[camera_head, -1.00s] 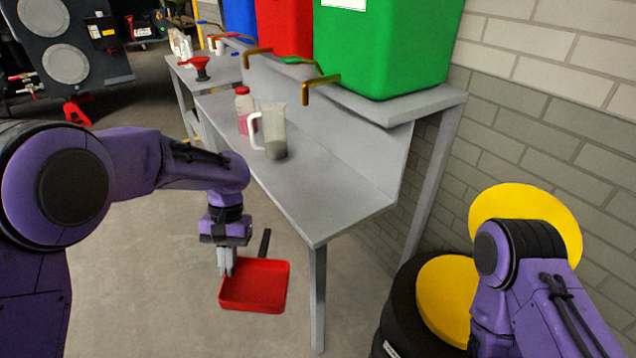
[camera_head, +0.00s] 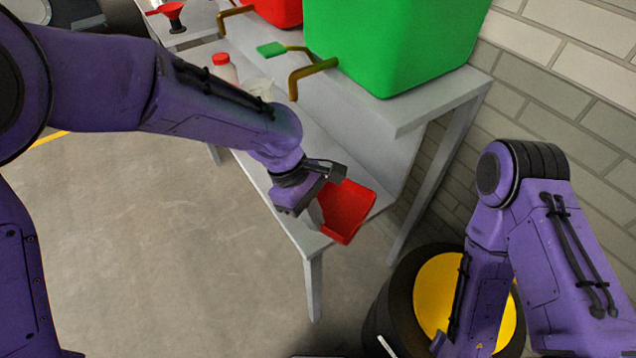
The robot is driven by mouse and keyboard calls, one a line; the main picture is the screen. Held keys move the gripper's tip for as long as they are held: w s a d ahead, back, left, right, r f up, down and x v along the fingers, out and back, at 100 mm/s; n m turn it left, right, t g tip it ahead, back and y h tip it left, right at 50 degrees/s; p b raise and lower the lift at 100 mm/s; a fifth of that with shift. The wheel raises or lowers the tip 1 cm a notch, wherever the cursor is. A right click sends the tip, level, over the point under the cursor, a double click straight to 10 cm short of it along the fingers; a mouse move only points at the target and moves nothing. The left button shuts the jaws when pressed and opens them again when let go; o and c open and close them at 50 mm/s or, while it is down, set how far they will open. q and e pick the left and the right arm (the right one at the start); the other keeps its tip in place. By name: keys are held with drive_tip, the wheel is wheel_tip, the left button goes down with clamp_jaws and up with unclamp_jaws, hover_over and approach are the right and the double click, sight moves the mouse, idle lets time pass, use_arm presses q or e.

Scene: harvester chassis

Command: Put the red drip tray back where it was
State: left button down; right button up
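The red drip tray (camera_head: 347,210) is at the near right end of the grey bench (camera_head: 328,148). It looks tilted, and I cannot tell whether it touches the bench top. My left gripper (camera_head: 317,212) is at the tray's left edge and appears shut on it. Its fingers are partly hidden by the wrist, and the tray's handle is not clearly visible.
A bottle with a red cap (camera_head: 224,68) and a mostly hidden clear jug (camera_head: 257,88) stand on the bench. A green container (camera_head: 395,40) and a red container (camera_head: 278,10) with taps are on the shelf above. A yellow-topped drum (camera_head: 432,295) stands at lower right.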

use_arm(q)
drive_tip(key=w+a+f+p, duration=0.1)
drive_tip(key=w+f, duration=0.2)
drive_tip(key=w, duration=0.1)
drive_tip(key=w+a+f, duration=0.1)
drive_tip(key=w+f, duration=0.2)
drive_tip(key=w, duration=0.1)
drive_tip(key=w+a+f+p, duration=0.1)
drive_tip(key=w+f, duration=0.2)
drive_tip(key=w, duration=0.1)
drive_tip(key=shift+w+a+f+p, duration=0.3)
drive_tip(key=shift+a+f+p, duration=0.05)
drive_tip(key=shift+a+f, duration=0.05)
wheel_tip(320, 180, down, 2)
drive_tip(key=shift+f+p, duration=0.2)
drive_tip(key=shift+p, duration=0.55)
drive_tip(key=shift+f, duration=0.3)
drive_tip(key=shift+f, duration=0.1)
drive_tip(key=c, duration=1.3)
unclamp_jaws()
drive_tip(key=shift+c, duration=0.2)
